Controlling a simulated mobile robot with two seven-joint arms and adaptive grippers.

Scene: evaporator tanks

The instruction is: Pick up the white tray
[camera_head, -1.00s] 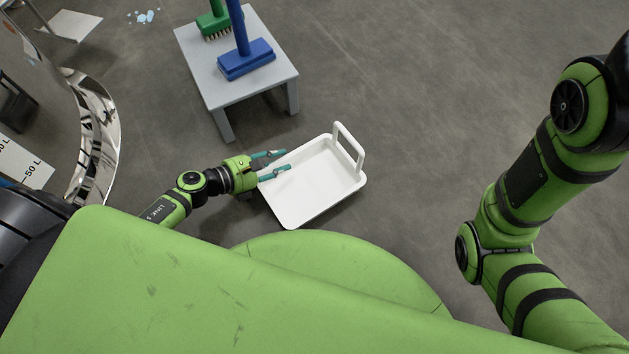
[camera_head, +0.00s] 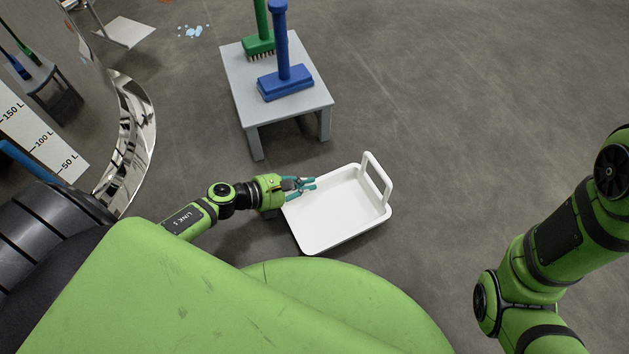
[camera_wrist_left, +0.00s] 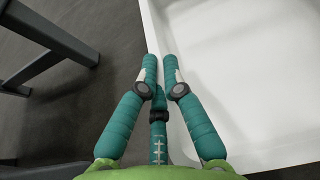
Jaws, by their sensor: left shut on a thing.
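The white tray (camera_head: 335,220) is a shallow rectangular pan with a raised loop handle (camera_head: 387,181) on its right side in the head view. My left gripper (camera_head: 309,184) is at the tray's left edge. Its teal fingers are shut on the tray's rim, one finger on each side of the wall. In the left wrist view, the fingertips (camera_wrist_left: 161,62) close around the wall, with the tray's white inside (camera_wrist_left: 240,60) to the right. The tray looks level and empty. The head view does not show clearly whether it touches the floor. My right gripper is out of view.
A grey table (camera_head: 305,108) behind the tray holds a blue brush (camera_head: 285,82) and a green brush (camera_head: 259,43). A shiny curved metal surface (camera_head: 135,140) and a litre scale (camera_head: 40,135) stand at left. Floor right of the tray is clear.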

